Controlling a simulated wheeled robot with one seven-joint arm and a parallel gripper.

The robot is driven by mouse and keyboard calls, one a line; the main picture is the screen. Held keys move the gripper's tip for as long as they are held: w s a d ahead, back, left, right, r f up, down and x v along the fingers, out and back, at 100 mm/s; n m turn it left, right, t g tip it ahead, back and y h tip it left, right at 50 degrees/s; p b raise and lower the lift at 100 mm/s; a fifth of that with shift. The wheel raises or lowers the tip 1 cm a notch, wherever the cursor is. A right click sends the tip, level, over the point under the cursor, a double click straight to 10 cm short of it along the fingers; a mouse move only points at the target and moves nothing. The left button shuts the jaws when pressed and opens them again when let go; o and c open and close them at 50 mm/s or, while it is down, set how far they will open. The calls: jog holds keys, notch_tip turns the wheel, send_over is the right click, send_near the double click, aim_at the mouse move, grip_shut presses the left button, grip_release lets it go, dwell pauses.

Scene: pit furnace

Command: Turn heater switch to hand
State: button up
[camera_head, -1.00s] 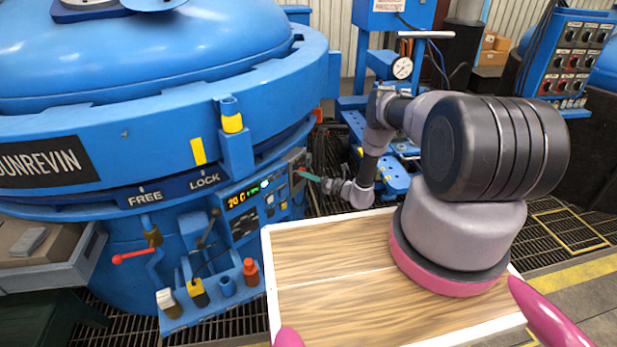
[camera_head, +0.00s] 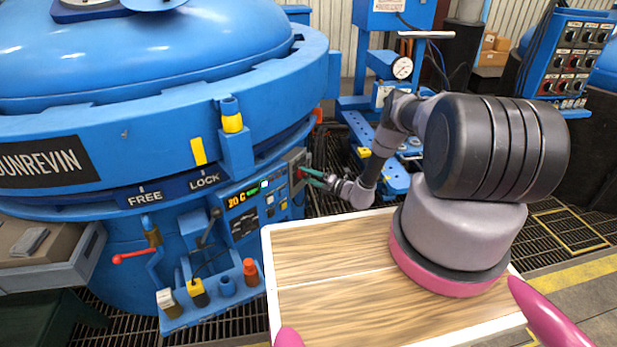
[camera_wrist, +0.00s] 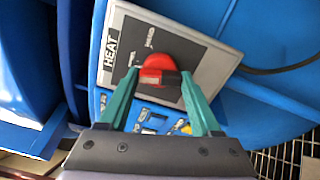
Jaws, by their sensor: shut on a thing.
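The heater switch is a red knob (camera_wrist: 158,70) on a black plate in a grey box labelled HEAT (camera_wrist: 112,45), seen in the wrist view. My gripper (camera_wrist: 155,82) has its two green fingers on either side of the red knob, shut on it. The wrist view is tilted, and the position words around the knob are mostly hidden or too small to read. In the head view, the grey switch box (camera_head: 297,160) is on the furnace's right side, with my gripper (camera_head: 303,174) at it. The knob is small there and partly covered by the fingers.
The blue furnace (camera_head: 150,60) fills the left, with a lit control display (camera_head: 242,199) beside the switch box. A lever with a red grip (camera_head: 130,257) and a shelf with bottles (camera_head: 212,300) are below. A black cable (camera_wrist: 280,68) runs right of the box.

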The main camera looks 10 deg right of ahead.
jog(key=m, duration=1.2)
jog(key=shift+d+m, duration=0.1)
jog(key=shift+m, duration=0.3)
dwell(0.3)
jog(key=o, duration=1.4)
jog(key=v, duration=1)
jog(key=shift+s+d, duration=0.25)
jog(key=shift+s, duration=0.05)
